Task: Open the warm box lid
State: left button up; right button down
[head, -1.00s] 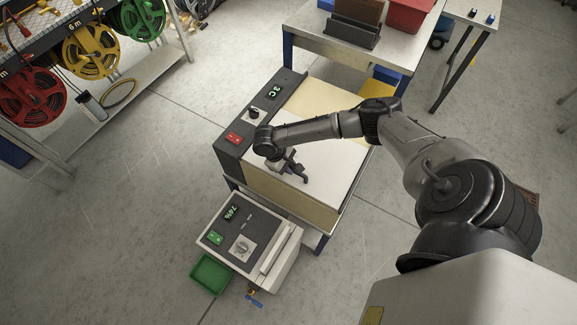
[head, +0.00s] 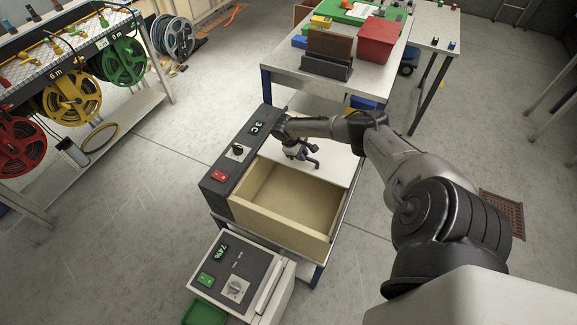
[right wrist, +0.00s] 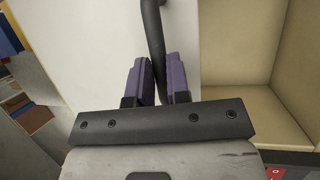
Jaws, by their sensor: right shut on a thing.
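The warm box (head: 250,217) stands on a low bench, with a dark control panel (head: 243,150) along its left side. Its flat white lid (head: 335,169) covers the far part, and the near part is open, showing a bare cream interior. My right gripper (head: 301,155) is over the lid, shut on the lid's dark handle (head: 313,163). In the right wrist view, the handle (right wrist: 153,35) runs between the two purple fingers (right wrist: 157,80). The lid (right wrist: 110,35) lies beyond them and the open interior (right wrist: 240,65) is at the right. My left gripper is not in view.
A smaller box (head: 240,275) reading 74% stands in front, with a green tray (head: 203,313) beside it. A table behind holds a red bin (head: 377,40) and a dark rack (head: 325,66). Hose reels (head: 75,93) hang at the left. The floor between is clear.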

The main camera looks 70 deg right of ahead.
jog(key=shift+s+d, duration=0.1)
jog(key=shift+d, duration=0.5)
jog(key=c, duration=1.1)
grip_release()
jog(key=shift+r, duration=0.1)
jog(key=p+v, duration=0.1)
jog(key=v, duration=1.2)
jog(key=shift+r, duration=0.25)
jog(key=shift+a, duration=0.1)
jog(key=shift+w, duration=0.2)
